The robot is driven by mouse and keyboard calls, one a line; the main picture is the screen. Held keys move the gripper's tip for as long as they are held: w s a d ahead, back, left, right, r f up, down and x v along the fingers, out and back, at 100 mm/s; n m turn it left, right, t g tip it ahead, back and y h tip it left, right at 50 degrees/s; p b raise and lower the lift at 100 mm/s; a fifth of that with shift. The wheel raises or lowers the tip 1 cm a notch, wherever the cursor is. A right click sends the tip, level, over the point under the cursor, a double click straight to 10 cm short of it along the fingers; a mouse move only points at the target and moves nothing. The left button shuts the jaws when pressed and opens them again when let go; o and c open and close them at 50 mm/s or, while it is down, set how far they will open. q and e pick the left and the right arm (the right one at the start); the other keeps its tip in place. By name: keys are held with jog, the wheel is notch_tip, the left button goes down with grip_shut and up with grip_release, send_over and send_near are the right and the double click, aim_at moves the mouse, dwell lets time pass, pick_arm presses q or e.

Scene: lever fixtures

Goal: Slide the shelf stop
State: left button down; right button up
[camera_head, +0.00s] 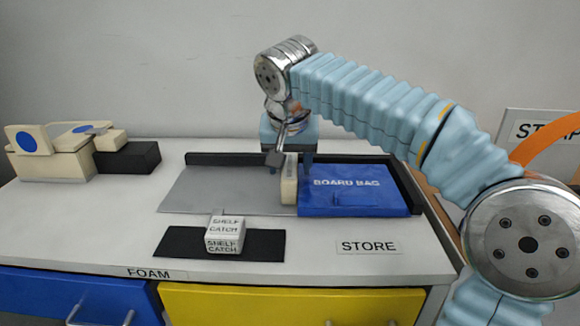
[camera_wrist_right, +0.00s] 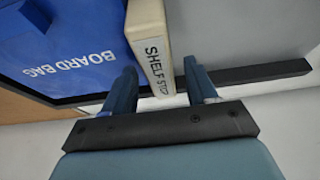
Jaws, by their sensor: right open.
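The shelf stop (camera_head: 289,182) is a cream upright block on the grey shelf plate (camera_head: 225,190), against the left side of the blue board bag (camera_head: 355,198). In the right wrist view the stop (camera_wrist_right: 154,45) shows its "SHELF STOP" label, with the bag (camera_wrist_right: 75,45) to its left. My right gripper (camera_head: 288,168) is open and points down over the stop's far part. Its fingers (camera_wrist_right: 160,80) stand on either side of the stop, with a gap visible at the right finger; contact on the left cannot be told. My left gripper is out of view.
A white shelf catch (camera_head: 226,233) stands on a black strip in front of the plate. A dark rail (camera_head: 225,159) runs along the plate's back. Cream fixtures with blue discs (camera_head: 50,155) stand at the left. The plate left of the stop is clear.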

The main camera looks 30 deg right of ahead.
jog(key=shift+f, duration=0.1)
grip_shut()
dwell(0.3)
